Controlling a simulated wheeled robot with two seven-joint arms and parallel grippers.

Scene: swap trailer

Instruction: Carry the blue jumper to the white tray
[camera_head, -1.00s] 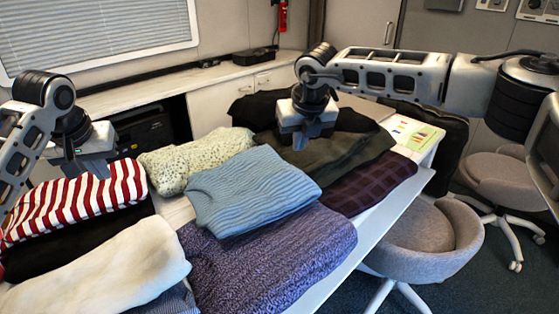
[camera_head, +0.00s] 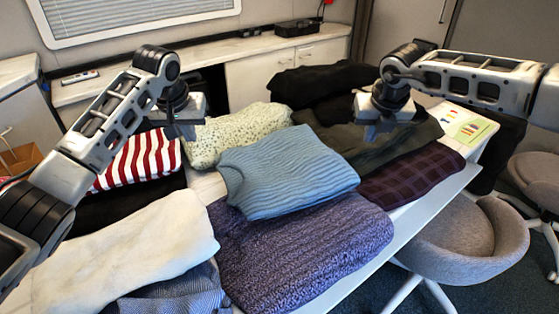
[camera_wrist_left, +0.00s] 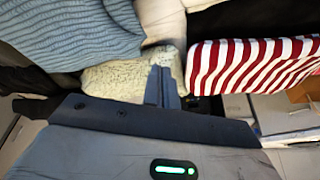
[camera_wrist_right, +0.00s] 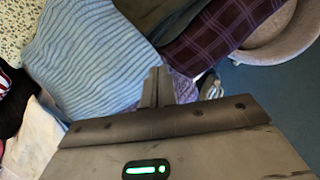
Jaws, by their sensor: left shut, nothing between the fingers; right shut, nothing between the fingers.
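The blue ribbed jumper (camera_head: 285,172) lies folded in the middle of the table, partly on the purple knitted garment (camera_head: 300,250). It also shows in the left wrist view (camera_wrist_left: 70,30) and the right wrist view (camera_wrist_right: 85,60). My left gripper (camera_head: 187,132) is shut and empty, above the gap between the striped and the speckled garments, left of the jumper. My right gripper (camera_head: 372,132) is shut and empty, above the dark olive garment (camera_head: 345,142), right of the jumper's far end. I cannot make out a white tray in any view.
A red-and-white striped garment (camera_head: 140,160), a speckled cream garment (camera_head: 235,133), a white garment (camera_head: 120,250) and a plum checked garment (camera_head: 410,178) crowd the table. A grey chair (camera_head: 465,240) stands at the right. A counter (camera_head: 230,58) runs along the back wall.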

